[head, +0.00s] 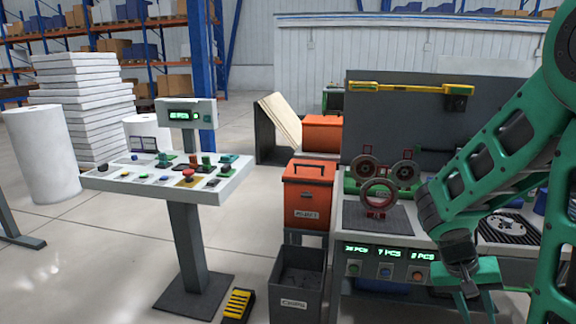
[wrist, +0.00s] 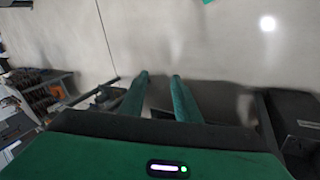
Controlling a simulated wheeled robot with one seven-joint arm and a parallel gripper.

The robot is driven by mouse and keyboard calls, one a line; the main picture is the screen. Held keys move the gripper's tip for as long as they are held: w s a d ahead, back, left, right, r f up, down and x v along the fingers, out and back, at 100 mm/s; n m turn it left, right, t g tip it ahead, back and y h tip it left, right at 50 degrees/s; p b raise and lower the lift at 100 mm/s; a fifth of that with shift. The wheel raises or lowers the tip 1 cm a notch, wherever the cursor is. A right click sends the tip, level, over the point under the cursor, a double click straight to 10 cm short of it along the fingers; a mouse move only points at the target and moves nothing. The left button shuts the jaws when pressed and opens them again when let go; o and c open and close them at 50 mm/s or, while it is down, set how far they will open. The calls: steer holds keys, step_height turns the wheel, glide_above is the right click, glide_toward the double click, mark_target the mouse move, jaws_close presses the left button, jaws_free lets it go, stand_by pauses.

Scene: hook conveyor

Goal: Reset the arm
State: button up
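My green arm (head: 505,135) is at the right of the head view, bent down in front of the workbench.
The floor at the lower left is mostly clear.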

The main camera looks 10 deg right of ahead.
steer(key=s+a+r+t+y, duration=0.1)
steer(key=s+a+r+y, duration=0.4)
steer(key=s, duration=0.7)
step_height(320, 180, up, 4)
steer(key=shift+a+r+t+y, duration=0.15)
steer(key=shift+a+t+y, duration=0.2)
steer(key=shift+a, duration=0.6)
steer(key=shift+w+f, duration=0.25)
steer(key=shift+w, duration=0.35)
